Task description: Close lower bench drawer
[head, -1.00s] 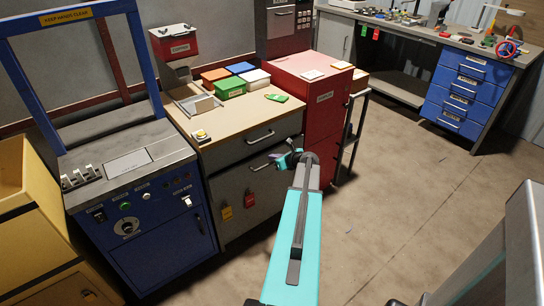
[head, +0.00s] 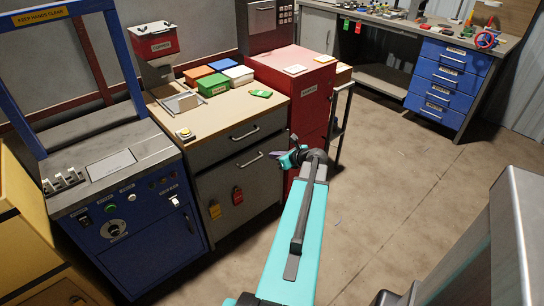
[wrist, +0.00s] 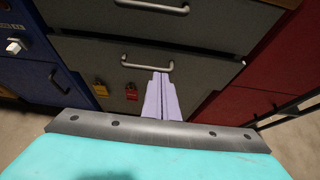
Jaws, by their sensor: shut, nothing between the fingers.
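The grey bench has an upper drawer (head: 225,143) and, below it, the lower drawer (head: 228,171) with a bar handle (head: 249,159). In the wrist view the lower drawer's handle (wrist: 147,63) is just beyond the fingertips. A dark line runs along the top of the lower drawer front (wrist: 95,57); I cannot tell whether it is fully flush. My gripper (head: 275,154) is in front of the drawer's right side in the head view. Its lavender fingers (wrist: 160,77) are together and empty, pointing at the drawer front. Contact with it cannot be judged.
A red cabinet (head: 307,105) stands right of the bench, with a dark cart frame (head: 341,115) beside it. A blue machine (head: 150,235) stands at the left. Open floor (head: 400,200) lies to the right.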

